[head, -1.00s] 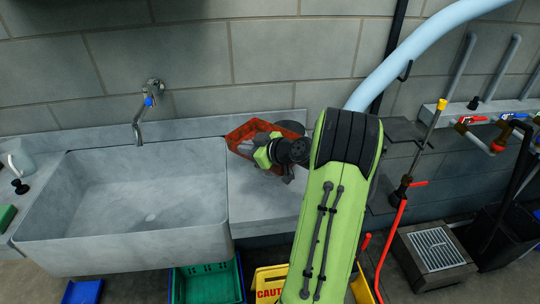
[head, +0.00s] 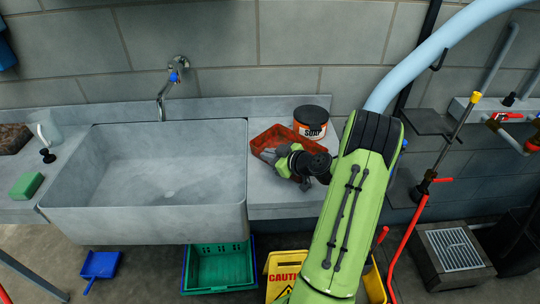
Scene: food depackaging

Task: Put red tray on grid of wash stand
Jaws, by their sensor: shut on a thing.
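The red tray (head: 262,142) is at the right end of the grey counter, right of the sink. My gripper (head: 272,158) is over the tray and shut on it; the wrist hides much of the tray and the exact grip. I cannot tell whether the tray touches the counter or is just above it. A slotted metal grid (head: 455,248) tops a low dark stand (head: 428,268) on the floor at the far right, apart from the tray. The grid looks bare.
A soap tub (head: 311,122) stands right behind the tray. The large sink (head: 150,210) is to the left. A red-handled hose lance (head: 403,230) and dark shelves (head: 425,120) lie between my arm and the stand. A green crate (head: 218,268) and yellow caution sign (head: 283,272) stand below.

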